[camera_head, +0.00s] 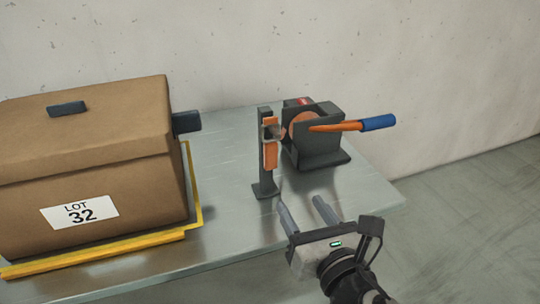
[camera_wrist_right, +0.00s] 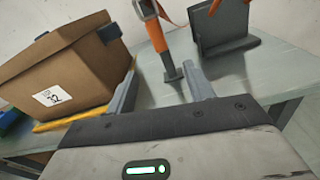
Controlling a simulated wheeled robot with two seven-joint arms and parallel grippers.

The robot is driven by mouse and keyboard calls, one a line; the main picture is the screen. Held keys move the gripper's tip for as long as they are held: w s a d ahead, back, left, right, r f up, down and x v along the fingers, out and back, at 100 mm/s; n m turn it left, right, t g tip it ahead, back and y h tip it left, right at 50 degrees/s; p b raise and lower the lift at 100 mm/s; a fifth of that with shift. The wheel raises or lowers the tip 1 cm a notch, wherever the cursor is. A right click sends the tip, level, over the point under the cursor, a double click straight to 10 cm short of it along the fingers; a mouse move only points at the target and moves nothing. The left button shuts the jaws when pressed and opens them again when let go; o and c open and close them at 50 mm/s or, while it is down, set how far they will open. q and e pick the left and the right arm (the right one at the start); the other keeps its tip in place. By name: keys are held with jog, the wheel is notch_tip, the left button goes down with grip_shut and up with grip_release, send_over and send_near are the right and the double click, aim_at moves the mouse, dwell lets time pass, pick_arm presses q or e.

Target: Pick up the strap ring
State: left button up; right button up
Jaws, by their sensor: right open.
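What looks like the strap ring is an orange band (camera_head: 270,155) hanging on a dark upright stand (camera_head: 264,183), with a small greyish piece near its top. In the right wrist view the orange band (camera_wrist_right: 155,36) and the stand (camera_wrist_right: 170,66) show at top centre, the upper end cut off. My right gripper (camera_head: 299,201) is open and empty, on the near side of the stand and apart from it. In the wrist view its fingers (camera_wrist_right: 160,65) point toward the stand. My left gripper is in neither view.
A dark dispenser (camera_head: 322,150) with an orange roll and a blue-ended orange handle (camera_head: 377,122) stands right of the stand. A brown carton (camera_head: 120,180) labelled LOT 32 sits left inside a yellow frame (camera_head: 95,258). The grey tabletop (camera_head: 235,225) between carton and stand is clear.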

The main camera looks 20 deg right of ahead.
jog(key=w+r+n, duration=0.1)
send_near(272, 154)
jog(key=shift+t, duration=0.3)
jog(key=w, duration=0.4)
jog(key=shift+w+d+f+p, duration=0.15)
jog(key=shift+w+f+p, duration=0.1)
jog(key=shift+p, duration=0.1)
jog(key=shift+w+a, duration=0.2)
jog(key=shift+w, duration=1.35)
jog(key=shift+w+a, duration=0.15)
jog(key=shift+w, duration=1.45)
jog(key=c, duration=1.1)
